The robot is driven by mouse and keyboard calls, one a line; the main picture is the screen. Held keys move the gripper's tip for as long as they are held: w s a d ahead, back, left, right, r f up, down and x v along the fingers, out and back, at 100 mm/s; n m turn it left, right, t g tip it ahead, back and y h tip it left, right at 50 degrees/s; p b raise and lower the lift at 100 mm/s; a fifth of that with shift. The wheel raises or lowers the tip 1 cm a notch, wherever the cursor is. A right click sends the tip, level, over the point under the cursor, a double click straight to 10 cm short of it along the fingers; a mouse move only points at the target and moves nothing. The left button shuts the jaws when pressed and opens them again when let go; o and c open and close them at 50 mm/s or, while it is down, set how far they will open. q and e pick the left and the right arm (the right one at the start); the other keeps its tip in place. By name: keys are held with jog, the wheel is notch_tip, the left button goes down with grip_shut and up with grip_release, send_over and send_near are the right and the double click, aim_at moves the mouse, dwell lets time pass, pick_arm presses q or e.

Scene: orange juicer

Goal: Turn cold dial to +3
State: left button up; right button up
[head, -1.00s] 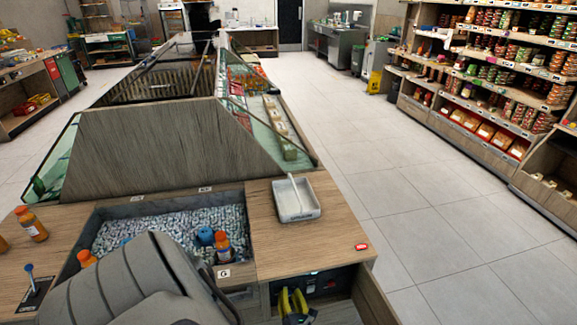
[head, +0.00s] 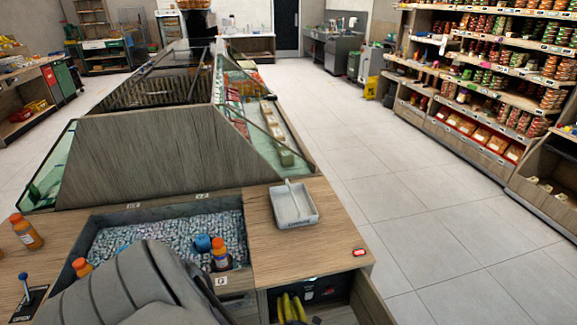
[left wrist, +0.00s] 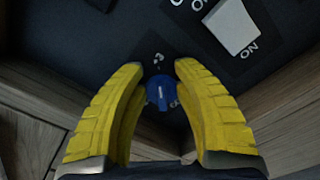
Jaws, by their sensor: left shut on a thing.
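A small blue dial (left wrist: 161,92) with a pale mark sits on a dark panel in the left wrist view. My left gripper (left wrist: 159,72) has its two yellow fingers on either side of the dial and is shut on it. In the head view my left gripper (head: 292,308) is low in the open bay at the counter's front, before the dark control panel (head: 328,288). The dial cannot be made out in the head view. My right gripper is not in view.
A white switch (left wrist: 233,26) marked ON is on the panel above right of the dial. Wooden bay walls (left wrist: 286,113) flank the panel. Above, the wooden counter (head: 262,235) holds a white tray (head: 293,206) and a sunken bin of ice with orange bottles (head: 219,250).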

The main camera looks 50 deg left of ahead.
pick_arm(q)
jog(key=o, duration=1.2)
jog(key=shift+a, duration=0.1)
jog(key=shift+o, duration=0.2)
jog(key=v, duration=1.2)
